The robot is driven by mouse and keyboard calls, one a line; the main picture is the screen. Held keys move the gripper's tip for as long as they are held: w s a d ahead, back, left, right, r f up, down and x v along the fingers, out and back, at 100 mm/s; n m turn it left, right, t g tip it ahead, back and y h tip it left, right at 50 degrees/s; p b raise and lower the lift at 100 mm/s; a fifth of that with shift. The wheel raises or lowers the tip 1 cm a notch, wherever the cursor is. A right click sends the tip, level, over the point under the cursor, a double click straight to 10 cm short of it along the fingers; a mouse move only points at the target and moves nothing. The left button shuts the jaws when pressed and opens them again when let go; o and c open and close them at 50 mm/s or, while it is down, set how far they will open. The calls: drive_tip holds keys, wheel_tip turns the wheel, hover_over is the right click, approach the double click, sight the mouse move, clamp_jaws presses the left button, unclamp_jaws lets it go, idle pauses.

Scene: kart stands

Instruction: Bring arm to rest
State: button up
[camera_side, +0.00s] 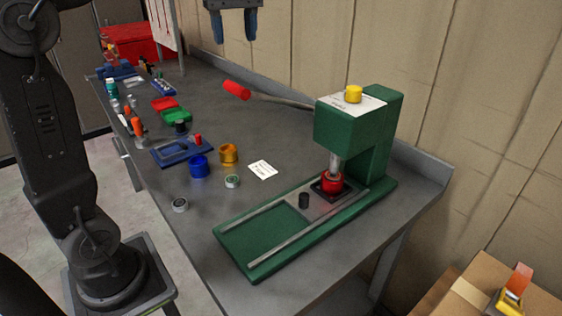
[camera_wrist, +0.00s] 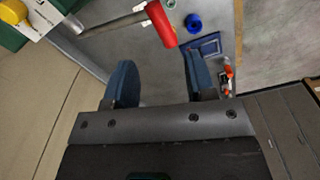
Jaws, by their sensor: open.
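My gripper (camera_side: 237,24) hangs at the top of the side view, high above the far part of the table, with its two blue fingers pointing down. In the wrist view my gripper (camera_wrist: 160,78) shows both blue fingers well apart with nothing between them. The gripper is clear of the table and of the green press (camera_side: 349,130). The press's red-tipped lever (camera_side: 237,90) lies below the gripper in the side view, and its red grip (camera_wrist: 161,24) shows beyond the fingers in the wrist view.
A red cup (camera_side: 332,182) sits under the press ram. Blue (camera_side: 199,166) and orange (camera_side: 228,153) rings, a blue tray (camera_side: 170,152), a white card (camera_side: 263,170) and small tools stand on the grey table (camera_side: 225,125). A tan wall (camera_side: 460,80) runs behind. A cardboard box (camera_side: 470,283) is at lower right.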

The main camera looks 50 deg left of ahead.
drive_tip(key=s+d+f+m+t, duration=0.2)
drive_tip(key=s+d+f+m, duration=0.3)
drive_tip(key=s+f+m, duration=0.2)
drive_tip(key=s+d+f+m+t, duration=0.3)
drive_tip(key=s+f+m, duration=0.4)
drive_tip(key=f, duration=0.4)
drive_tip(key=shift+d+f+m, duration=0.2)
drive_tip(key=shift+d+m, duration=0.2)
drive_tip(key=shift+d, duration=0.45)
